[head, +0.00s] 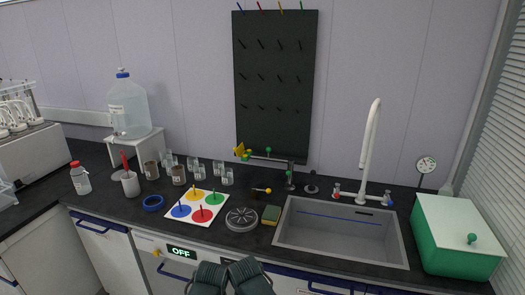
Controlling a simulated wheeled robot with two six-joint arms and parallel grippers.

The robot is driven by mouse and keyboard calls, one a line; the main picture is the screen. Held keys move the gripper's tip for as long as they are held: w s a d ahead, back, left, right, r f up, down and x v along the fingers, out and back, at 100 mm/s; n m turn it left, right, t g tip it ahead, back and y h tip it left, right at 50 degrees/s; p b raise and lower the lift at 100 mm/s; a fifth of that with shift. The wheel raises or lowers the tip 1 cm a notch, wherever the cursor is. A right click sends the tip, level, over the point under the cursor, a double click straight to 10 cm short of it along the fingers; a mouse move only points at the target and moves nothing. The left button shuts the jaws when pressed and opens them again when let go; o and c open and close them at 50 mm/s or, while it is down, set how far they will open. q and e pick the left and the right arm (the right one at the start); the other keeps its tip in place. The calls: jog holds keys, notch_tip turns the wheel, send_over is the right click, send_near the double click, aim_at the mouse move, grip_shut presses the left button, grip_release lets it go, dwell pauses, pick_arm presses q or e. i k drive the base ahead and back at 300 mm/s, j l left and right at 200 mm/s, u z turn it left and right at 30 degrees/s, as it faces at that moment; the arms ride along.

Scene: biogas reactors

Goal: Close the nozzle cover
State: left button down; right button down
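Near the wall under the pegboard, a small horizontal pipe (267,157) on a stand has a yellow flap-like piece (239,150) tilted up at its left end. A green ball knob is on the pipe. The flap may be the nozzle cover, but it is too small to be sure. At the bottom edge, the dark ribbed ends of my arms show side by side, the left gripper (207,279) and the right gripper (249,276). Both are at the counter's front, well short of the pipe. Their fingers cannot be made out, and nothing is seen held.
A sink (340,237) with a white tap (370,145) is to the right, then a green box (455,240) with a white lid. A coloured-disc board (198,206), a round grey dish (241,219), a sponge (271,215) and several glasses crowd the middle. A large bottle (128,108) stands left.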

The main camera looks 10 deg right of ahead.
aim_at(241, 150)
jog(key=i+j+z, duration=0.15)
jog(key=j+z, duration=0.15)
jog(key=z, duration=0.15)
jog(key=j+z, duration=0.4)
jog(key=i+j+z, duration=0.1)
jog(key=j+z, duration=0.4)
jog(key=j, duration=2.3)
